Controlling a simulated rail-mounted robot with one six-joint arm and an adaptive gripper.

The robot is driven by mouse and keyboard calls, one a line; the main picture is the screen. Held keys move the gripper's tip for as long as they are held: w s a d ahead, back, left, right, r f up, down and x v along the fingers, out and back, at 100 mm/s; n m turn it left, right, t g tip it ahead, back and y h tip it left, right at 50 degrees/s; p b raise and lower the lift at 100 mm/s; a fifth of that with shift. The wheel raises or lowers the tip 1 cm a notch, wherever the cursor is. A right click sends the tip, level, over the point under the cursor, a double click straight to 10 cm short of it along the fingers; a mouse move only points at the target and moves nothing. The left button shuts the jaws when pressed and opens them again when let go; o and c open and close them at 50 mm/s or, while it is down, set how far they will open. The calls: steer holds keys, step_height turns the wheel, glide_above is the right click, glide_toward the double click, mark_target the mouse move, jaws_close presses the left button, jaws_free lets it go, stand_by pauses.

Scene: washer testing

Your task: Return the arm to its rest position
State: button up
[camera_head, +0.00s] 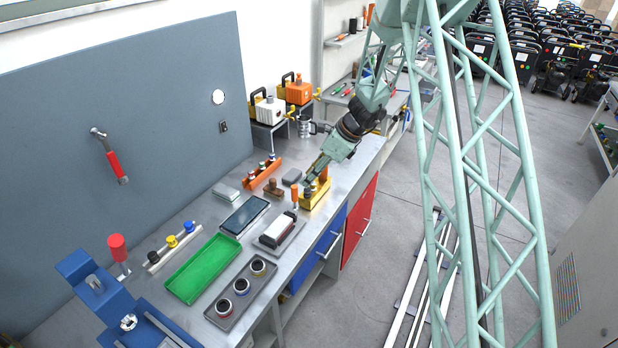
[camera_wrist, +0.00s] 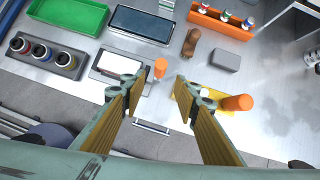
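My gripper (camera_head: 309,180) is over the front part of the metal workbench, close above a yellow holder (camera_head: 316,196). In the wrist view my gripper (camera_wrist: 158,84) has its two fingers spread wide apart with nothing held between them. A small orange-topped piece (camera_wrist: 160,68) shows on the bench in the gap between the fingers. The yellow holder (camera_wrist: 184,98) is partly hidden behind the right finger, and an orange cylinder (camera_wrist: 238,102) stands at it. My arm reaches down to the bench from the upper right in the head view.
A green tray (camera_head: 203,268), a dark tray with several round cups (camera_head: 226,318), a dark tablet (camera_head: 245,215) and an orange rack (camera_head: 262,174) lie on the bench. A blue vise-like fixture (camera_head: 100,290) is at lower left. Pump-like machines (camera_head: 268,111) stand at the back.

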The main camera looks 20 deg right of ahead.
stand_by(0.4)
steer(key=s+a+r+n+b, duration=0.3)
steer(key=s+r+n, duration=0.1)
steer(key=s+r, duration=0.35)
steer(key=s+a+r+n+h+b, duration=0.1)
steer(key=s+a+r+n+b, duration=0.15)
steer(key=s+r+n, duration=0.4)
steer(key=s+a+r+n+b, duration=0.3)
steer(key=s+r, duration=0.5)
steer(key=s, duration=0.3)
steer(key=s+d+n+h+b, duration=0.2)
steer(key=s+n+b, duration=0.2)
steer(key=s, duration=1.2)
steer(key=s+d+n+h+b, duration=0.2)
steer(key=s+n, duration=0.5)
steer(key=s, duration=1)
steer(key=shift+s+d+b, duration=0.15)
steer(key=shift+b, duration=0.75)
steer(key=shift+f+n, duration=0.1)
steer(key=shift+n, duration=0.15)
